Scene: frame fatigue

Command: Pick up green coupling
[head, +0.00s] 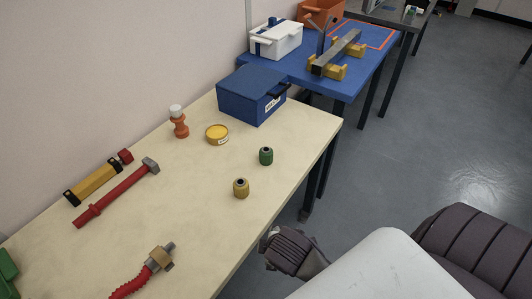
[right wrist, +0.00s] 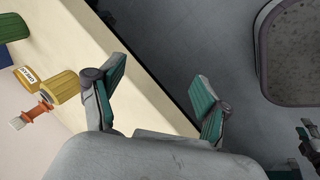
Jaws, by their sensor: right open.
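The green coupling (head: 266,156) stands upright on the light wooden table, near its right edge. A green shape cut off at the upper left of the right wrist view (right wrist: 12,27) looks like the same coupling. A yellow coupling (head: 241,187) stands nearer to me; it also shows in the right wrist view (right wrist: 66,86). My right gripper (head: 272,240) is beside the table's right edge, apart from both couplings. In the right wrist view its teal-padded fingers (right wrist: 158,98) are spread wide with nothing between them. My left gripper is not in view.
The wooden table (head: 200,215) also holds a blue box (head: 250,95), a yellow tin (head: 217,138), an orange-and-white item (head: 179,123), a red hammer (head: 115,193) and a red hose (head: 133,283). A blue table (head: 345,82) stands behind. Floor right of the tables is open.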

